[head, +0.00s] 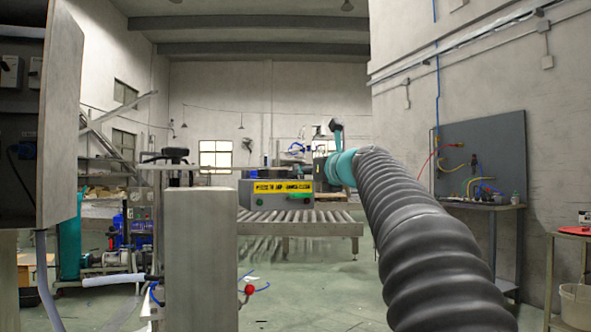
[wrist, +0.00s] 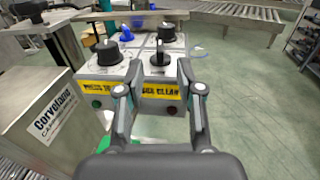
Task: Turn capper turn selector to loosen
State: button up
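A grey control box (wrist: 140,72) with several black knobs on top and a yellow label on its front is ahead of my gripper in the wrist view. The front right knob (wrist: 160,56) shows between my fingertips, farther off; I cannot tell any contact. The front left knob (wrist: 108,51) is left of my fingers. I cannot read which knob is the turn selector. My gripper (wrist: 158,72) is open, its fingers apart and empty. In the head view a yellow-labelled box (head: 275,194) shows; the gripper is hidden there.
A grey cabinet marked Corveland (wrist: 50,120) stands close on the left in the wrist view. A roller conveyor (wrist: 235,12) runs behind the box. The floor to the right (wrist: 255,110) is clear. In the head view a grey post (head: 200,255) stands in front.

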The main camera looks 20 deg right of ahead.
jog(key=w, duration=0.2)
jog(key=w+p, duration=0.1)
jog(key=w, duration=0.2)
jog(key=w+a, duration=0.1)
jog(key=w, duration=0.1)
jog(key=shift+w, duration=0.15)
